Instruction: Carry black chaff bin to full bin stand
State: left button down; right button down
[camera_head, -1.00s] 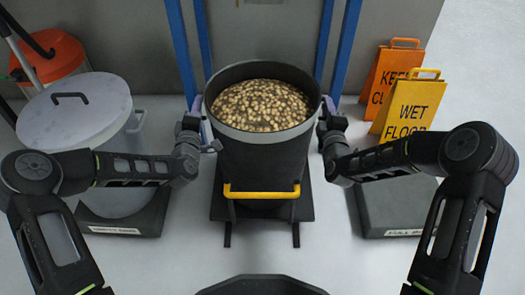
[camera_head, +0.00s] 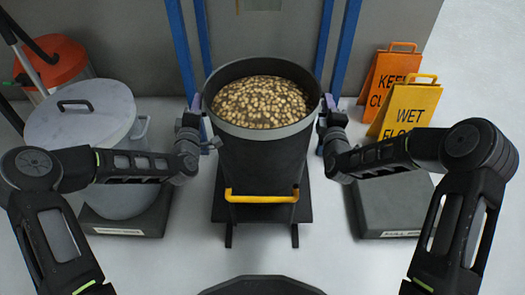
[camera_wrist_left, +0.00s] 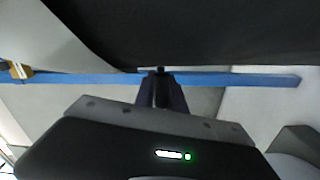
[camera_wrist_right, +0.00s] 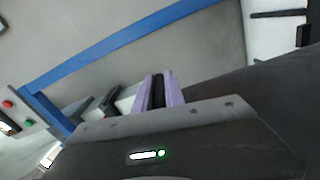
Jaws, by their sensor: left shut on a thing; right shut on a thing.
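The black chaff bin (camera_head: 262,150) is upright in the middle of the head view, filled near its rim with tan pellet-like pieces. My left gripper (camera_head: 195,106) is shut on its left side near the rim. My right gripper (camera_head: 328,104) is shut on its right side near the rim. The bin's dark wall also shows in the left wrist view (camera_wrist_left: 200,30) and right wrist view (camera_wrist_right: 265,95). The full bin stand (camera_head: 385,212) is a low dark grey platform at the right, partly hidden by my right arm. Its visible top is bare.
A yellow bar (camera_head: 262,196) is in front of the bin, above a dark base (camera_head: 262,213). Orange (camera_head: 390,70) and yellow (camera_head: 408,110) floor signs stand behind the full bin stand. Blue posts (camera_head: 340,50) rise behind the bin. A lidded grey bin (camera_head: 80,115) occupies the left stand (camera_head: 125,222).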

aim_at(399, 190)
jog(key=z, duration=1.4)
jog(key=i+j+z, duration=0.1)
jog(key=i+j, duration=0.25)
jog(key=i, duration=0.15)
